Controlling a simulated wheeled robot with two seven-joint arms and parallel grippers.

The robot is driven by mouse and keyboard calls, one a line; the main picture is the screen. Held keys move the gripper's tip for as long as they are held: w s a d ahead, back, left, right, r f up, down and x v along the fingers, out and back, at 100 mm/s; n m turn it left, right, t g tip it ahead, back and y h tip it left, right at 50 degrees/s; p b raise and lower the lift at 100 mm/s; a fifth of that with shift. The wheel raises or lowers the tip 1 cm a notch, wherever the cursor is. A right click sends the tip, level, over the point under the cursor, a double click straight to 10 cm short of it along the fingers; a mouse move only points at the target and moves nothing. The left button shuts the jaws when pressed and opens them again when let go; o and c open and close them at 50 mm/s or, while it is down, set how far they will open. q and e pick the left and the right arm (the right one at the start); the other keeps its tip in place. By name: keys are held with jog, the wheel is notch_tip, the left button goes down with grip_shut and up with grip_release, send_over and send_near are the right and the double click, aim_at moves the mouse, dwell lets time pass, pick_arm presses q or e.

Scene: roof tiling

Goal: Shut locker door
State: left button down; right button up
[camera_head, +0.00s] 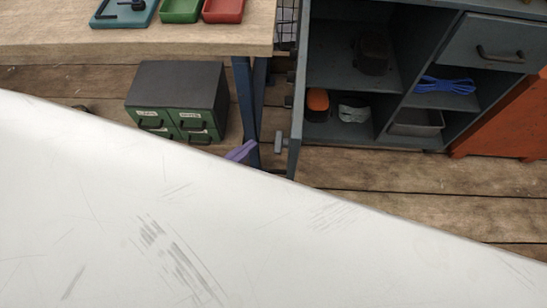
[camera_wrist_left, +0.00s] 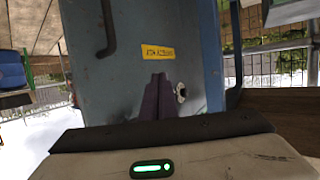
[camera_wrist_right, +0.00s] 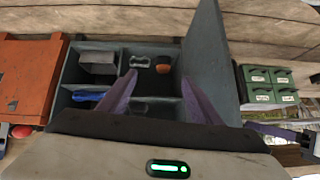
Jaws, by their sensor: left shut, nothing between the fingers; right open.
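The grey-blue locker (camera_head: 345,140) stands at the back right in the head view, its compartments exposed. Its door (camera_head: 298,95) stands open, seen nearly edge-on along the locker's left side. In the right wrist view the door (camera_wrist_right: 207,50) juts toward me. My left gripper (camera_head: 243,150) is shut and empty, left of the door. In the left wrist view its purple fingers (camera_wrist_left: 158,82) point at the door face (camera_wrist_left: 125,85), below a yellow label and beside a lock; contact cannot be told. My right gripper (camera_wrist_right: 160,85) is open and empty, facing the locker's interior.
A wooden workbench (camera_head: 190,38) with trays stands left of the locker, a green drawer cabinet (camera_head: 178,100) beneath it. An orange cabinet (camera_head: 505,120) stands to the right. A large pale scratched surface hides the lower head view. Shoes and blue rope lie inside the locker.

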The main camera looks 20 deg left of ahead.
aim_at(284, 139)
pick_arm(q)
jog(key=s+a+r+m+g+h+b, duration=0.35)
jog(key=a+m+g+h+b, duration=0.25)
jog(key=m+g+h, duration=0.45)
jog(key=w+d+m+h, duration=0.1)
jog(key=w+d+h, duration=0.1)
jog(key=d, duration=1.1)
jog(key=shift+f+t, duration=0.15)
jog(key=shift+t, duration=0.3)
pick_arm(e)
jog(key=f, duration=0.4)
jog(key=shift+w+a, duration=0.1)
jog(key=shift+w, duration=0.15)
pick_arm(q)
jog(key=shift+w+d, duration=0.1)
jog(key=shift+d, duration=0.05)
pick_arm(e)
jog(key=shift+w+r, duration=0.1)
